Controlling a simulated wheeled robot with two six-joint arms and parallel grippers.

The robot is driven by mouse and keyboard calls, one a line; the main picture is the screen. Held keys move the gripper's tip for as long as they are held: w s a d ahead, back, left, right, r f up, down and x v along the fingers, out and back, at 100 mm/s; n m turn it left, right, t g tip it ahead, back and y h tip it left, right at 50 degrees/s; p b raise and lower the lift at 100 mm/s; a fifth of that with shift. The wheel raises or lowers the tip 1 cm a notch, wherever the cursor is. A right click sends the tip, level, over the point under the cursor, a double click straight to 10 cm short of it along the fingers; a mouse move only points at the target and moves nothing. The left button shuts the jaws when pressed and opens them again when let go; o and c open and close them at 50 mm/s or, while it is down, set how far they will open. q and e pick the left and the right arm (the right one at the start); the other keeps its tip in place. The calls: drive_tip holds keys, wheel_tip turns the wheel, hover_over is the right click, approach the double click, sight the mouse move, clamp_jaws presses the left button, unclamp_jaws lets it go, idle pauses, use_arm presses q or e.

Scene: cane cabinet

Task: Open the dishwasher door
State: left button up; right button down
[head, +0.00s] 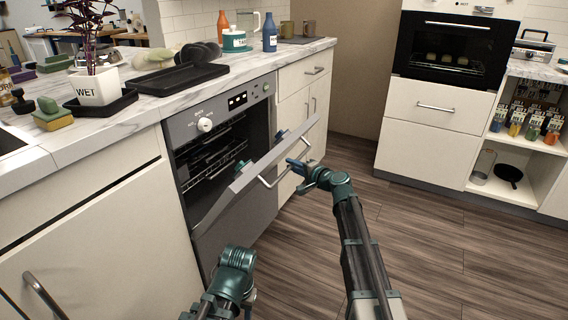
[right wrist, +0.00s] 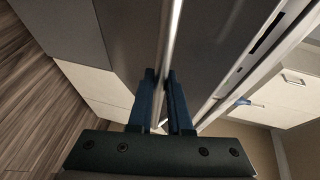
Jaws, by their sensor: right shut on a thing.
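The dishwasher (head: 222,120) stands under the counter with its grey door (head: 245,200) tilted partly open, its top edge away from the body. A dark interior with racks shows in the gap. A silver bar handle (head: 268,184) runs along the outer face of the door. My right gripper (head: 297,165) is at the right part of this handle. In the right wrist view its blue fingers (right wrist: 164,100) are closed on either side of the bar (right wrist: 171,40).
A cream cabinet (head: 110,245) is left of the dishwasher, and drawers (head: 305,72) are right of it. The marble counter (head: 130,115) carries a black tray and a plant pot. The wooden floor (head: 430,240) on the right is clear. An oven (head: 450,50) stands beyond.

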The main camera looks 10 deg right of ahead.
drive_tip(key=shift+s+d+f, duration=0.25)
drive_tip(key=shift+f, duration=0.25)
drive_tip(key=c, duration=0.8)
unclamp_jaws()
drive_tip(key=shift+c, duration=0.2)
drive_tip(key=shift+d, duration=0.1)
drive_tip(key=p+v, duration=0.2)
drive_tip(key=v, duration=1.1)
drive_tip(key=shift+s+d+r, duration=0.15)
drive_tip(key=shift+s+d, duration=0.1)
